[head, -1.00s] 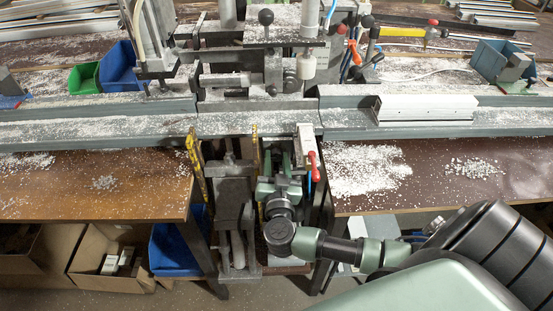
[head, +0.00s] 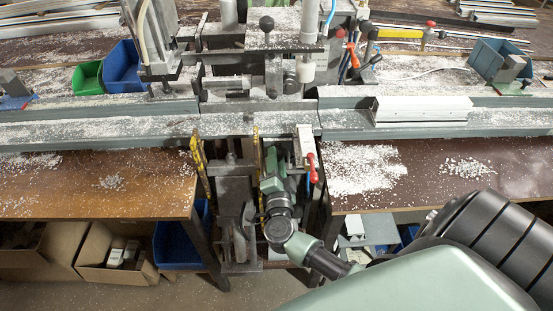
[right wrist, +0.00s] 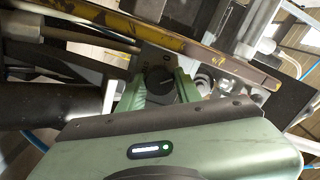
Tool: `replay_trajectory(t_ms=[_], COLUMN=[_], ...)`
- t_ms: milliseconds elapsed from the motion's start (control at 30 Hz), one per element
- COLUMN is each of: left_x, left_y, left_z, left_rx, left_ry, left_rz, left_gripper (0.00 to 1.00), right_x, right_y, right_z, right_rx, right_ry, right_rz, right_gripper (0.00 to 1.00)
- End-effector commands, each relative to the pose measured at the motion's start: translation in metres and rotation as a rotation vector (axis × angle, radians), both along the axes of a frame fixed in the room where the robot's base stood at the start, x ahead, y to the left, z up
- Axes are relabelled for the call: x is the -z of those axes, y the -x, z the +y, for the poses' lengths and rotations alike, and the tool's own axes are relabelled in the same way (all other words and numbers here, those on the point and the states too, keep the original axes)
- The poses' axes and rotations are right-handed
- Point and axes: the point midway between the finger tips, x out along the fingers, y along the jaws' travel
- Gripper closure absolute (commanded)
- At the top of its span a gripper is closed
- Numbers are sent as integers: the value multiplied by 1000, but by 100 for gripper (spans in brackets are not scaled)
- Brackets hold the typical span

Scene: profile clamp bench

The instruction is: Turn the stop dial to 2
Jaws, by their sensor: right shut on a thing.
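The stop dial (right wrist: 159,79) is a small round black knob in the right wrist view. It sits between the two green fingers of my right gripper (right wrist: 160,90), which is shut on it. The dial is hidden there by my gripper. My left gripper is in neither view.
A yellow rail (right wrist: 145,27) runs close past the fingers. A red-handled lever (head: 312,168) is right of my gripper. A white profile (head: 421,110) lies on the grey bench rail (head: 95,131). Blue bin (head: 124,68) and green bin (head: 88,77) stand behind, left.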

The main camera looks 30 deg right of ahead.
Motion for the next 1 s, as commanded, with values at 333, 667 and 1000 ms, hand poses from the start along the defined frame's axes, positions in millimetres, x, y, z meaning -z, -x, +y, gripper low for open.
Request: replay_trajectory(t_ms=[333, 667, 1000], left_x=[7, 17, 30], left_y=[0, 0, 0], left_z=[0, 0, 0], left_rx=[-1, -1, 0], left_ry=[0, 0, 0], left_rz=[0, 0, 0], left_gripper=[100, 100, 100], right_x=[3, 3, 4], right_y=[1, 1, 1], right_z=[0, 0, 0], right_rx=[4, 5, 5], right_ry=[-283, -550, -813], right_rz=[-169, -335, -495], right_gripper=[100, 100, 100])
